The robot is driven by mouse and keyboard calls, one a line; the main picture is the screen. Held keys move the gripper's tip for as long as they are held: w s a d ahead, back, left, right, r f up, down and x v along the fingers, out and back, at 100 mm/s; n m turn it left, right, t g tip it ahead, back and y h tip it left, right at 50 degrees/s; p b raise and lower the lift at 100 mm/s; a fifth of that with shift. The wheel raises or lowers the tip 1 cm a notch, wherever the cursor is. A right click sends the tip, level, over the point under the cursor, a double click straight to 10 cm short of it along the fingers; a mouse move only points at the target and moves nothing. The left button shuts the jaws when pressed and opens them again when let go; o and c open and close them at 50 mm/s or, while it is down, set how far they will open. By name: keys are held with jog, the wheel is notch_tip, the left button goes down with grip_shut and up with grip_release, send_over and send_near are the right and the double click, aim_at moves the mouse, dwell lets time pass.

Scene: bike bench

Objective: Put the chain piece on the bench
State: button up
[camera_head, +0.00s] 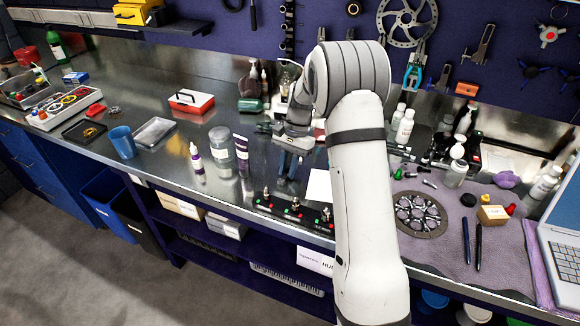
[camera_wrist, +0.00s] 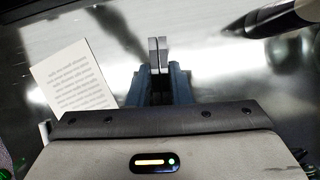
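My gripper (camera_head: 288,166) hangs over the middle of the bench (camera_head: 262,190) in the head view, fingers pointing down. In the wrist view its two pale fingertips (camera_wrist: 158,55) are side by side with only a thin line between them, and nothing shows in them. I cannot make out the chain piece for sure in either view. Small dark items (camera_head: 95,108) lie at the left of the bench, too small to identify. My arm hides part of the bench.
A dark bottle (camera_head: 241,154) and a grey jar (camera_head: 221,152) stand left of my gripper. A printed paper (camera_head: 319,186) lies to its right, also in the wrist view (camera_wrist: 75,80). A switch strip (camera_head: 292,211) is at the front edge. A blue cup (camera_head: 122,142) and metal tray (camera_head: 154,132) stand farther left.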

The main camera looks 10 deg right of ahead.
jog(key=o, duration=0.4)
jog(key=shift+r, duration=0.1)
jog(key=b+v, duration=0.1)
jog(key=v, duration=1)
jog(key=s+a+r+n+t+h, duration=0.1)
jog(key=s+r+n, duration=0.1)
jog(key=s+r, duration=0.45)
jog(key=s+f+n+t, duration=0.1)
jog(key=s+n, duration=0.1)
jog(key=s, duration=0.6)
jog(key=s+n+t+h, duration=0.1)
jog(key=s+n+t, duration=0.1)
jog(key=s, duration=0.6)
jog(key=s+a+f+n+t+h, duration=0.1)
jog(key=s+n+t, duration=0.1)
jog(key=s, duration=0.7)
jog(key=shift+f, duration=0.35)
